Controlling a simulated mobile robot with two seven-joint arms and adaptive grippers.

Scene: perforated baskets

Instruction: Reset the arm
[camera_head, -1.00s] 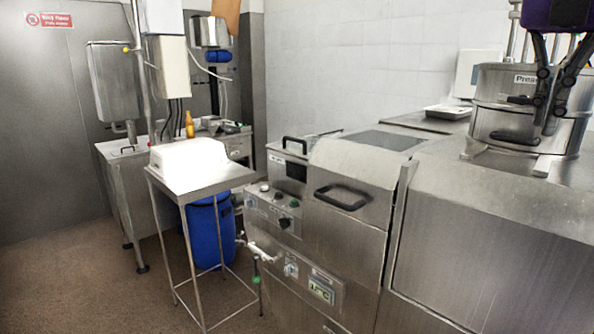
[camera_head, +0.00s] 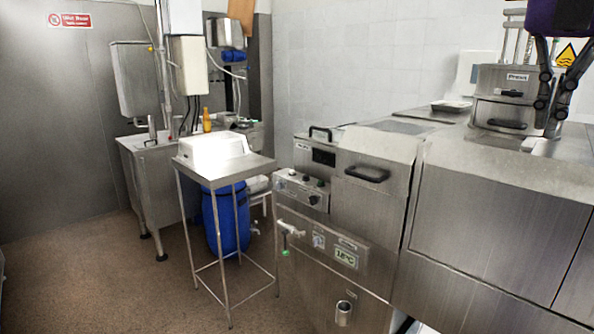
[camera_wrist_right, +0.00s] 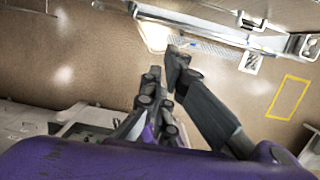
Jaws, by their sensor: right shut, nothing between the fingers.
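My right gripper (camera_head: 549,128) hangs at the top right of the head view, with dark jointed fingers under a purple body. It is shut and empty. In the picture it overlaps the steel press unit (camera_head: 504,83), and I cannot tell the depth between them. In the right wrist view its fingers (camera_wrist_right: 165,68) come together with nothing held, above brown floor. My left gripper is not in view.
Steel machines with handles and a control panel (camera_head: 305,192) fill the right side. A small steel table (camera_head: 262,163) holding a white box (camera_head: 213,145) stands at centre-left, with a blue barrel (camera_head: 226,218) by it. Brown floor (camera_head: 120,285) is free at the lower left.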

